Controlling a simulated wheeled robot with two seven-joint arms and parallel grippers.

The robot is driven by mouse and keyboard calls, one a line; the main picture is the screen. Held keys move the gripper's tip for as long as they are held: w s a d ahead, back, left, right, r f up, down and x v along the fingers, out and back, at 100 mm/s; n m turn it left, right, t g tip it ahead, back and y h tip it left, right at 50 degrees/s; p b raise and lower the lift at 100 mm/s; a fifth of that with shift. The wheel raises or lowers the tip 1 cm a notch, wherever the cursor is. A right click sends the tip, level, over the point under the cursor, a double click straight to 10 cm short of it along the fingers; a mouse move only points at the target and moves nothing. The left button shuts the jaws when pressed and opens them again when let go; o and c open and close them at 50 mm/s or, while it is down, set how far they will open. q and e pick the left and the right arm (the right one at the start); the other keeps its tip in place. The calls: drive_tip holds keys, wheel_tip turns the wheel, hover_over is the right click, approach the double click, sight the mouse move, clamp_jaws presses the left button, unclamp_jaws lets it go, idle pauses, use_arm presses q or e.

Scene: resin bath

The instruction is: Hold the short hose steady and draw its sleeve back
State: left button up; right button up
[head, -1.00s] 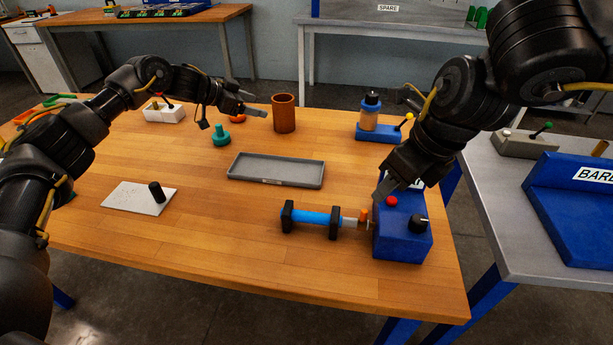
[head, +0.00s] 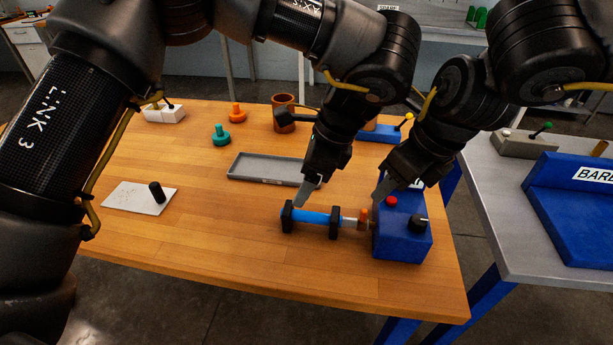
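The short hose (head: 315,217) is a blue tube lying across two black holders (head: 287,217) on the wooden table. A pale section and an orange-brown collar (head: 363,218) are at its right end, beside the blue box (head: 403,243); I cannot tell which part is the sleeve. My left gripper (head: 303,196) points down just above the hose's left half; I cannot tell whether it touches. My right gripper (head: 380,192) points down by the box's upper left, above and right of the collar. Its fingers overlap in view, so the opening of each is unclear.
The box carries a red button (head: 391,201) and a black knob (head: 418,224). A grey tray (head: 250,168) lies behind the hose, partly covered by my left arm. A brown cup (head: 283,108) stands farther back. The table front is clear.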

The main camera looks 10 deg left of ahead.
sight(289, 207)
use_arm(q)
drive_tip(key=shift+a, duration=0.1)
drive_tip(key=x, duration=1)
drive_tip(key=shift+a+f, duration=0.2)
drive_tip(key=shift+f, duration=0.1)
drive_tip(key=c, duration=1.2)
